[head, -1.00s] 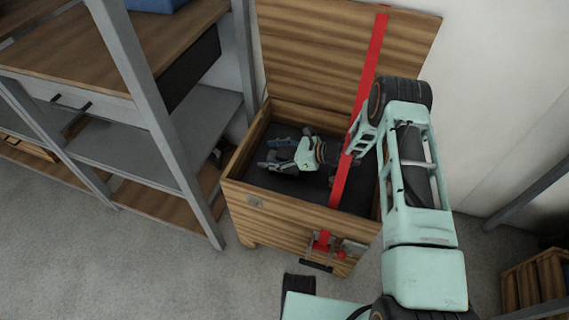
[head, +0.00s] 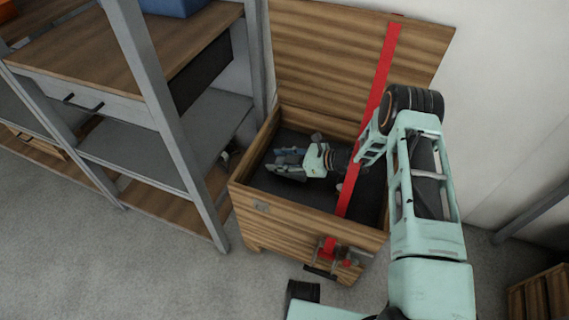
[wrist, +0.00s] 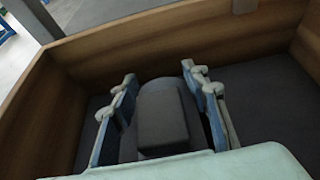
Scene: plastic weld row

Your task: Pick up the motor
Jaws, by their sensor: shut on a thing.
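The motor appears to be the dark grey, rounded block (wrist: 163,120) between my fingers in the wrist view. My gripper (head: 278,162) is low inside the open wooden chest (head: 305,219), towards its left side. In the wrist view my gripper (wrist: 158,78) has one blue-grey finger on each side of the block and is shut on it. The block is at the dark chest floor; whether it touches the floor cannot be told. In the head view the fingers mostly hide it.
The chest's lid (head: 345,65) stands open against the wall. A red strap (head: 370,115) runs from lid to front, close to my arm. A red latch (head: 330,248) is on the front. A metal shelf rack (head: 160,110) stands close at left. Grey floor (head: 120,255) is clear at front left.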

